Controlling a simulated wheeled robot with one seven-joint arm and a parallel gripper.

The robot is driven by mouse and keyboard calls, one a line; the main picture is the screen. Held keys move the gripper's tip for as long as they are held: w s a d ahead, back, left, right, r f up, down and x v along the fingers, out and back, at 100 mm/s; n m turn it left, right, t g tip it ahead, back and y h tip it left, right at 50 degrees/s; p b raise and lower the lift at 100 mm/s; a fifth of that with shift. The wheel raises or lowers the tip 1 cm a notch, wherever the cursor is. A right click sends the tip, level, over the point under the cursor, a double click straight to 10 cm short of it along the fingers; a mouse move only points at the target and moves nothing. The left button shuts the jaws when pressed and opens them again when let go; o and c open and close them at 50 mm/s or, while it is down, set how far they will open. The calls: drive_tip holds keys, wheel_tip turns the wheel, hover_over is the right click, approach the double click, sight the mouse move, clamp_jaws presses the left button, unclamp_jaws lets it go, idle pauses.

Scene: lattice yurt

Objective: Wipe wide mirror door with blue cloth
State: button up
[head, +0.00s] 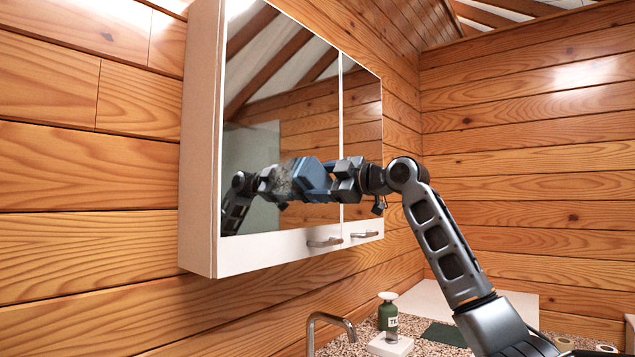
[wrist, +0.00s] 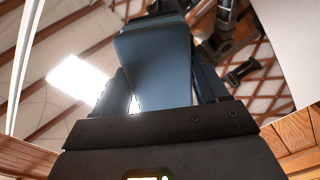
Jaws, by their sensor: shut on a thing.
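The wide mirror door (head: 300,115) is the left, larger door of a white wall cabinet. A grey speckled smudge (head: 277,181) shows on its lower middle. My gripper (head: 341,180) is shut on the blue cloth (head: 315,177), a folded block, in front of the door's lower right part. The cloth is right beside the smudge, at or very near the glass; I cannot tell if it touches. In the wrist view the cloth (wrist: 155,65) sits between the fingers of my gripper (wrist: 163,88). The mirror reflects my arm and part of the cloth.
A narrow mirror door (head: 362,150) is on the right. Metal handles (head: 324,243) stick out along the bottom. Below are a tap (head: 328,322), a green bottle (head: 388,312) on a white block, and a dark green cloth or mat (head: 447,334) on a speckled counter.

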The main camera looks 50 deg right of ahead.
drive_tip(key=shift+d+f, duration=0.1)
drive_tip(key=shift+d, duration=0.3)
drive_tip(key=shift+a, duration=0.1)
